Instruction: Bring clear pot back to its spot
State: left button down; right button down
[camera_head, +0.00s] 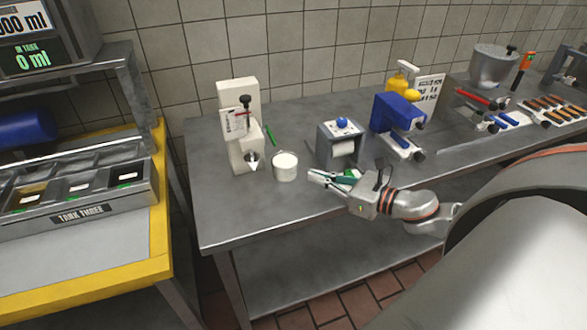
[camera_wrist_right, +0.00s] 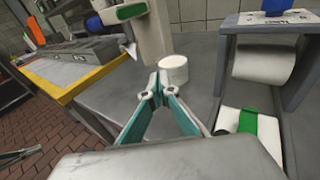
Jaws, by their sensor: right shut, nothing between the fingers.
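A small round pot (camera_head: 285,167), whitish to look at, stands upright on the grey steel table in front of a white dispenser. It also shows in the right wrist view (camera_wrist_right: 174,70), just beyond my fingertips. My right gripper (camera_head: 312,176) is a little to the right of the pot and nearer the front. Its teal fingers (camera_wrist_right: 155,82) come together at the tips with nothing between them. The gripper looks apart from the pot. My left gripper is not seen in the head view.
The white dispenser (camera_head: 246,143) has a nozzle over the table. A paper-roll stand (camera_head: 340,146) and a blue machine (camera_head: 398,113) stand to the right. A green-and-white item (camera_wrist_right: 246,125) lies below the roll. The table (camera_head: 235,205) is clear at its front left.

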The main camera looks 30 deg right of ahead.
jog(key=x, duration=0.2)
jog(key=r+x, duration=0.1)
jog(key=x, duration=0.2)
jog(key=p+x, duration=0.1)
jog(key=x, duration=0.1)
jog(key=shift+w+a+r, duration=0.1)
jog(key=shift+w+r, duration=0.05)
jog(key=shift+w, duration=0.3)
jog(key=shift+s+f, duration=0.1)
jog(key=shift+f, duration=0.65)
jog(key=shift+s+f, duration=0.15)
jog(key=shift+f, duration=0.1)
